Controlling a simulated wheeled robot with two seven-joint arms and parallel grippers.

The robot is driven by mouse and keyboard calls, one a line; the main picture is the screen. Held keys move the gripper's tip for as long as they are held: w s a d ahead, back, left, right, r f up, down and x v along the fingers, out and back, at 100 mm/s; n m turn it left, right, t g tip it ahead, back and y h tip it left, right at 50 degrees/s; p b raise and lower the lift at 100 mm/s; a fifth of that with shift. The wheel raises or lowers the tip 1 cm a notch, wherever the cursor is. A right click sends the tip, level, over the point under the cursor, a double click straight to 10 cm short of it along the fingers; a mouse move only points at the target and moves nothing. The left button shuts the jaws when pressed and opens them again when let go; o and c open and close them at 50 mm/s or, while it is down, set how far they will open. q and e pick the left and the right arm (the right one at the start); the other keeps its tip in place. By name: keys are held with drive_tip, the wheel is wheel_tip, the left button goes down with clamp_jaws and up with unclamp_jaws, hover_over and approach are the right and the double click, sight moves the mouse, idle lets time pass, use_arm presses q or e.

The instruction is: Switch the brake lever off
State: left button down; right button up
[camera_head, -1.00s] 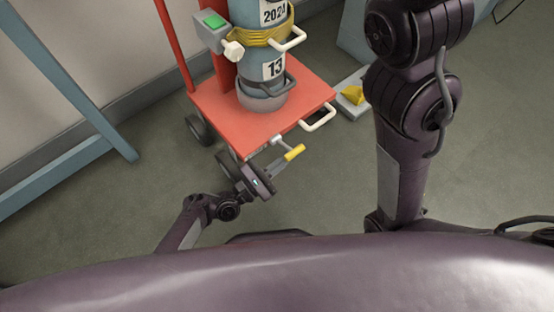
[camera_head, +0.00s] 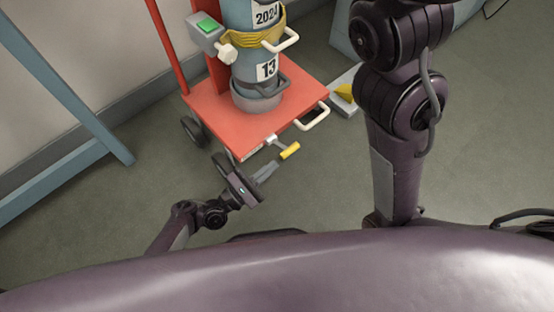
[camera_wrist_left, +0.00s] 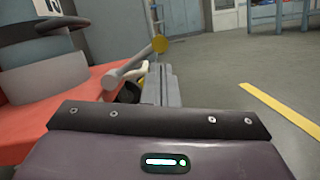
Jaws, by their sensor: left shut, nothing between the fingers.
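The brake lever (camera_head: 289,151) has a grey bar and a yellow grip and sticks out from the low front edge of the red cart (camera_head: 225,125). My left gripper (camera_head: 271,168) is shut and empty, just below and left of the yellow grip, with a small gap showing in the head view. Its closed fingers (camera_wrist_left: 160,82) point at the lever. My right gripper is not in view; only my right arm shows.
A blue-grey cylinder (camera_head: 256,48) marked 13 stands on the cart, with a yellow hose around it. A white cart handle (camera_head: 314,117) sticks out right of the lever. A grey block with a yellow wedge (camera_head: 346,93) lies beyond. The floor in front is clear.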

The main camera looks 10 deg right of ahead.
use_arm(q)
drive_tip(key=v, duration=0.4)
drive_tip(key=shift+a, duration=0.15)
idle(0.4)
